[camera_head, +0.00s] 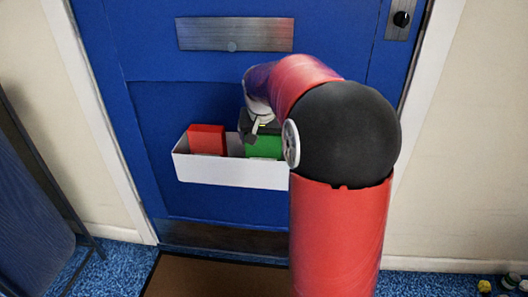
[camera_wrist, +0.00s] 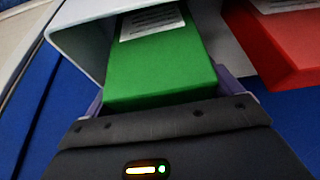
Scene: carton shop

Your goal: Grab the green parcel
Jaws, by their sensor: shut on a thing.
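The green parcel (camera_head: 264,147) sits in the right part of a white open box (camera_head: 230,172) on the blue door. In the wrist view the green parcel (camera_wrist: 160,65) lies between my gripper's fingers and has a white label. My gripper (camera_head: 255,133) reaches down to it from above and is shut on it. The fingers are mostly hidden behind the parcel and the gripper's body (camera_wrist: 165,130). My arm hides the right end of the box in the head view.
A red parcel (camera_head: 207,139) stands in the left part of the box, and it also shows in the wrist view (camera_wrist: 285,40), close to the green one. The blue door (camera_head: 150,100) is right behind. A brown mat (camera_head: 215,276) lies on the floor below.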

